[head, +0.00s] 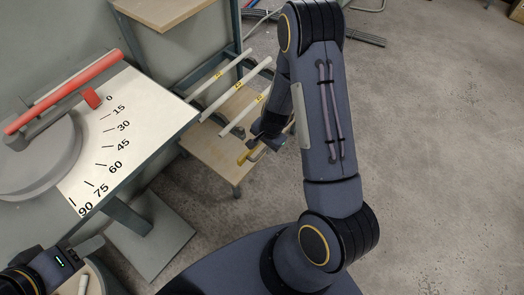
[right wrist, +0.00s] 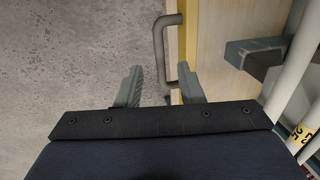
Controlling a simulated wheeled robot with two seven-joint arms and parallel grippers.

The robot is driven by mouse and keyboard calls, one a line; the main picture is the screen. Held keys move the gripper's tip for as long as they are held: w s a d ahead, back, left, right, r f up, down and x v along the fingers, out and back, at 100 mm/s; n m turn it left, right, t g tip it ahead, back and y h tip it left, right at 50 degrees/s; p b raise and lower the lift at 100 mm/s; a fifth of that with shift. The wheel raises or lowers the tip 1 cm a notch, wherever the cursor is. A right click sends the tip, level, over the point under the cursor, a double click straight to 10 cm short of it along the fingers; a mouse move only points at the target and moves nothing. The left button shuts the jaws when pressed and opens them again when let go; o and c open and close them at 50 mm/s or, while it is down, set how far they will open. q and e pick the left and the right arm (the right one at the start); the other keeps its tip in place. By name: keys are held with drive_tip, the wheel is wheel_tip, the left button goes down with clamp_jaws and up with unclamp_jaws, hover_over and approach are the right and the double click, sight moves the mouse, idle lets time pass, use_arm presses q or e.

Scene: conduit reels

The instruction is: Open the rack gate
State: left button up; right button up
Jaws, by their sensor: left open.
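The rack gate shows in the right wrist view as a pale wooden panel with a yellow edge (right wrist: 188,30). A grey-brown bar handle (right wrist: 158,45) stands off it. My right gripper (right wrist: 160,88) is open, its fingers spread around the lower end of the handle, with the right finger close to the gate's edge. In the head view my right gripper (head: 268,142) is low beside the rack, by the yellow gate part (head: 245,157), and its fingers are mostly hidden. My left gripper (head: 82,268) is open at the bottom left corner, partly cut off.
The rack (head: 205,150) holds several white conduits (head: 235,88) with yellow labels. A bending table (head: 150,95) with an angle scale and a red lever (head: 65,92) stands at left. Concrete floor (head: 440,150) on the right is free.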

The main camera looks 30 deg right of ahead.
sight(261, 153)
drive_tip(key=f, duration=0.1)
drive_tip(key=f+b, duration=0.1)
drive_tip(key=f, duration=0.3)
drive_tip(key=shift+w+a+b, duration=0.2)
drive_tip(key=shift+w+b, duration=0.1)
drive_tip(key=shift+w, duration=0.1)
clamp_jaws()
